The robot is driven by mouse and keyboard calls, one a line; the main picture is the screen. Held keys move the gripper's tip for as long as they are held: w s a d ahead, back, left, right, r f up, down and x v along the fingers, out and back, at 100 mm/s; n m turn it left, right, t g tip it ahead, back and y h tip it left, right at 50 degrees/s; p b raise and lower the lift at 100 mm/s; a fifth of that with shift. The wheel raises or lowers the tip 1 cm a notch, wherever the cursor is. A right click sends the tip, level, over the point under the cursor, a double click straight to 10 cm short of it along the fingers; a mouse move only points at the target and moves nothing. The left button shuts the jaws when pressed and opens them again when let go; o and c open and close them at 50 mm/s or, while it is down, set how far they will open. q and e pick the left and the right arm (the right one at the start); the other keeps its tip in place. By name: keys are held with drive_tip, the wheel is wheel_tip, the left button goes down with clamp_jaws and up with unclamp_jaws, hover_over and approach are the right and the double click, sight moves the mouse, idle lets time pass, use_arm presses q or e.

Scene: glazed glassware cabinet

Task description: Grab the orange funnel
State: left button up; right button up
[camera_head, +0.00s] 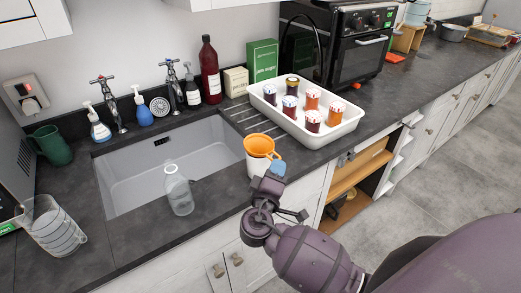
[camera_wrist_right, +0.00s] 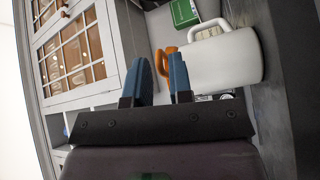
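The orange funnel (camera_head: 260,146) sits in the top of a white jug (camera_head: 256,168) on the counter's front edge, right of the sink. My right gripper (camera_head: 275,170) is just in front of the funnel, at its lower right. In the right wrist view, my right gripper (camera_wrist_right: 160,62) has its two blue fingers apart. A part of the orange funnel (camera_wrist_right: 166,52) shows between and beyond the fingertips, and I cannot tell whether they touch it. The white jug (camera_wrist_right: 225,62) with its handle lies right of the fingers there. My left gripper is not in view.
A white tray (camera_head: 334,133) of several jars stands behind and right of the funnel. A clear bottle (camera_head: 179,192) stands at the sink's front edge. The sink (camera_head: 130,180) is left of the jug. A clear measuring jug (camera_head: 52,230) stands at the far left.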

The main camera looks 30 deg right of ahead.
drive_tip(key=p+x, duration=0.1)
drive_tip(key=x, duration=0.4)
drive_tip(key=shift+w, duration=0.2)
clamp_jaws()
